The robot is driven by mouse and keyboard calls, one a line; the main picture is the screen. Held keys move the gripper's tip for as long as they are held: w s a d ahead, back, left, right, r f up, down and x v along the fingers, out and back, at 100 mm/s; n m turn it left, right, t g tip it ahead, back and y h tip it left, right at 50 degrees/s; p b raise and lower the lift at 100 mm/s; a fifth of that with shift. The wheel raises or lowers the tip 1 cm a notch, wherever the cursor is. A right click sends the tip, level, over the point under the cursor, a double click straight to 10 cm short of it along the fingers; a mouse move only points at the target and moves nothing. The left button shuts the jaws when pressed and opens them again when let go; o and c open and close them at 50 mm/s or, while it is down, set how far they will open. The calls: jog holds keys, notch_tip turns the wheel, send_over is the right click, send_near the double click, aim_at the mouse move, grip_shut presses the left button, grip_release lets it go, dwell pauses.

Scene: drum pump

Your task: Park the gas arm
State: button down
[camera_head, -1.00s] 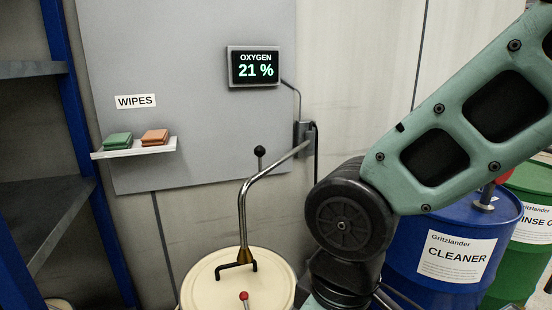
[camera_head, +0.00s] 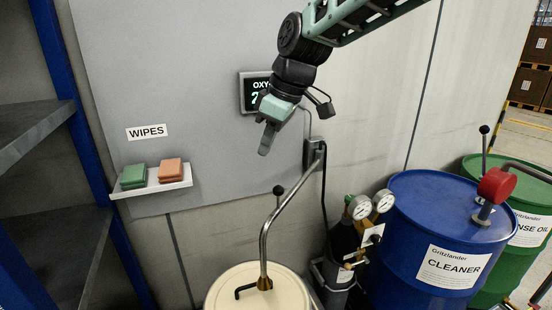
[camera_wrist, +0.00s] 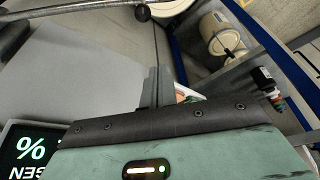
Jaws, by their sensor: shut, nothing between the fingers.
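The gas arm, as I take it, is a bent metal tube (camera_head: 268,232) with a black ball knob (camera_head: 278,190). It runs from a wall bracket (camera_head: 313,153) down to a brass end over the cream drum (camera_head: 232,291); whether the end touches the lid I cannot tell. A metal tube (camera_wrist: 60,12) and a black knob (camera_wrist: 142,13) show at the top of the wrist view. My gripper (camera_head: 265,148) is shut and empty, in front of the wall panel, above and apart from the tube. Its fingertips (camera_wrist: 152,88) point away in the wrist view.
The oxygen display (camera_head: 253,94) is partly hidden behind my gripper. A wipes shelf (camera_head: 153,186) is at left, beside a blue-framed rack (camera_head: 72,150). A gas bottle with gauges (camera_head: 345,245), a blue cleaner drum (camera_head: 425,225) and a green drum (camera_head: 530,200) stand at right.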

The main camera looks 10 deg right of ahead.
jog(key=shift+w+d+r, duration=0.2)
jog(key=shift+w+r, duration=0.15)
jog(key=shift+w, duration=0.25)
jog(key=shift+f, duration=0.1)
notch_tip(320, 180, down, 10)
jog(key=p, duration=0.5)
jog(key=shift+d, duration=0.15)
jog(key=shift+s+d, duration=0.1)
jog(key=shift+s, duration=0.05)
